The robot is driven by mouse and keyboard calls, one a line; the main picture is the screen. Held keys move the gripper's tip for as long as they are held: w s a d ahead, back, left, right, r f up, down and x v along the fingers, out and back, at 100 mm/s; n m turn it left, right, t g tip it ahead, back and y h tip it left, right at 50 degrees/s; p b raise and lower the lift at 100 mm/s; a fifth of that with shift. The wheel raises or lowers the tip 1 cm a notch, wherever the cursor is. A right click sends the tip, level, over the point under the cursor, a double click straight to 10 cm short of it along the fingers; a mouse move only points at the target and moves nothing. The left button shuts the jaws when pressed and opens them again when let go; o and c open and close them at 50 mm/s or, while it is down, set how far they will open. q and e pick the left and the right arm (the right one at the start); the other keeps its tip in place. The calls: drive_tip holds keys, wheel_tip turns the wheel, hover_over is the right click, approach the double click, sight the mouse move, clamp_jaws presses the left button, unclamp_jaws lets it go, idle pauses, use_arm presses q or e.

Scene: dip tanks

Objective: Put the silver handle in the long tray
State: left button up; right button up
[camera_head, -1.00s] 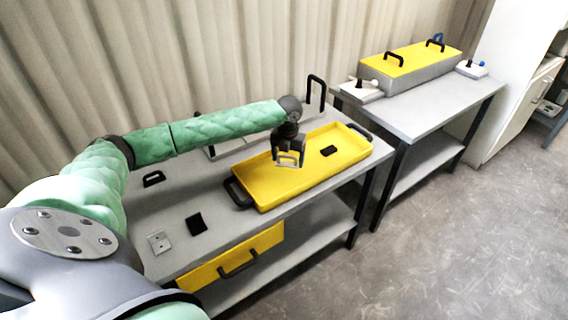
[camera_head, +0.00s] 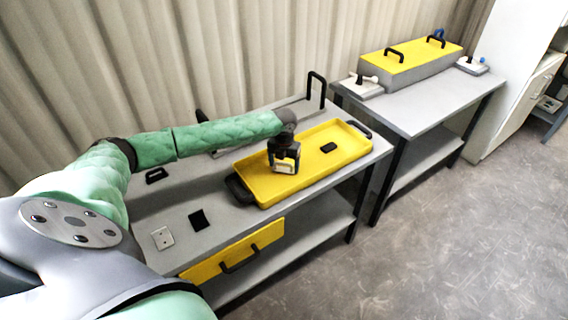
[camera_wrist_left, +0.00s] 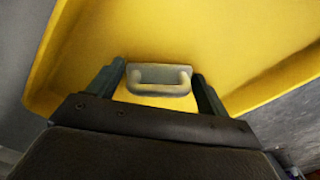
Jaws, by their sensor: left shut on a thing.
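The silver handle (camera_wrist_left: 158,80) is between the fingers of my left gripper (camera_wrist_left: 160,88) in the left wrist view. In the head view my left gripper (camera_head: 284,166) is low over the left half of the long yellow tray (camera_head: 340,160), shut on the silver handle (camera_head: 285,169). The tray floor (camera_wrist_left: 215,35) fills most of the wrist view behind the handle. I cannot tell whether the handle touches the floor. A black handle (camera_head: 329,147) lies in the tray to the right of the gripper. My right gripper is not in view.
The tray stands on a grey bench (camera_head: 225,225) with a black handle (camera_head: 157,175), a black square (camera_head: 199,220) and a switch plate (camera_head: 162,238). A yellow drawer (camera_head: 262,244) is below. A second bench (camera_head: 420,108) holds a yellow-lidded tank (camera_head: 408,62).

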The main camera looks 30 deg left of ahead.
use_arm(q)
drive_tip(key=o, duration=1)
drive_tip(key=shift+f, duration=0.1)
drive_tip(key=shift+r, duration=0.55)
wheel_tip(320, 180, up, 11)
drive_tip(key=b, duration=0.3)
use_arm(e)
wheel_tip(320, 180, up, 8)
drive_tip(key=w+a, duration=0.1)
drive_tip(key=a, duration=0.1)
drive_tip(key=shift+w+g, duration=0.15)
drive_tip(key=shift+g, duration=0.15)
